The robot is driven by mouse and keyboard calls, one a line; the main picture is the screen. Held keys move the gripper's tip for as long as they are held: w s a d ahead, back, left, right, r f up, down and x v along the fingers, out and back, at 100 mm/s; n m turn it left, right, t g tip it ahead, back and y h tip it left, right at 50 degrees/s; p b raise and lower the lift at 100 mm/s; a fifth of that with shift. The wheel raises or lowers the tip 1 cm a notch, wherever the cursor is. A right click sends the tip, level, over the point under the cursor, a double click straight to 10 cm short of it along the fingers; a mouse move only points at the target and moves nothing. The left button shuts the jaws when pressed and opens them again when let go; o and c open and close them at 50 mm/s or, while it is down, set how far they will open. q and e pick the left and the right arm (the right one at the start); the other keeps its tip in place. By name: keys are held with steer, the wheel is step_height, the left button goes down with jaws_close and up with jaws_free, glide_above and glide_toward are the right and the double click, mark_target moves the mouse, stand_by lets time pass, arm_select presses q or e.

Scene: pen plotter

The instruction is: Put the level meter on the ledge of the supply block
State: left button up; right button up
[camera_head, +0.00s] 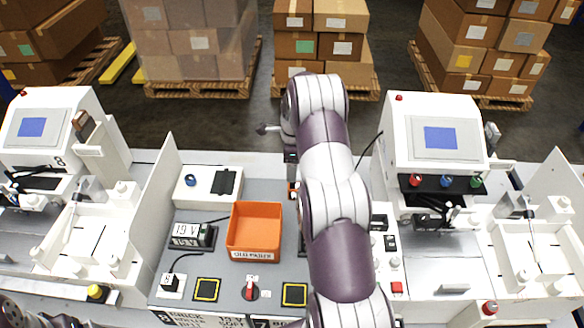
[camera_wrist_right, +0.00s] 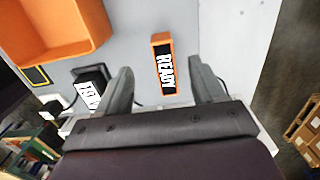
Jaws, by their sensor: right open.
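No part is clearly marked as the level meter. A dark box with a white label face (camera_head: 187,235) stands left of the orange tray. A similar black box (camera_wrist_right: 90,82) shows in the right wrist view, left of my fingers. I cannot tell for sure which part is the supply block; the grey console (camera_head: 227,292) fills the middle. My left gripper is out of view.
An orange tray (camera_head: 254,232) sits on the console, near a red switch (camera_head: 251,289) and yellow-framed squares (camera_head: 293,294). A white block (camera_head: 207,187) stands behind. White machines (camera_head: 435,140) flank the console. My right arm crosses the middle and hides part of it.

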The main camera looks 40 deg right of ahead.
steer(key=s+a+r+n, duration=0.3)
steer(key=a+r+n, duration=0.2)
steer(key=a+n, duration=0.25)
steer(key=s+a+r+n, duration=0.4)
steer(key=a+n, duration=0.3)
steer(key=a, duration=0.2)
steer(key=s+a+r+n+t, duration=0.1)
steer(key=s+a+n, duration=0.3)
steer(key=s+n, duration=0.25)
steer(key=s+a+r+n, duration=0.2)
steer(key=s+a+n, duration=0.25)
steer(key=s, duration=0.35)
arm_select(q)
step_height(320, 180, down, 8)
steer(key=b, duration=0.7)
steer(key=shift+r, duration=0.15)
arm_select(e)
step_height(320, 180, down, 8)
steer(key=w, duration=0.1)
steer(key=shift+d, duration=0.3)
steer(key=shift+s+a+r+n, duration=0.1)
steer(key=shift+n, duration=0.15)
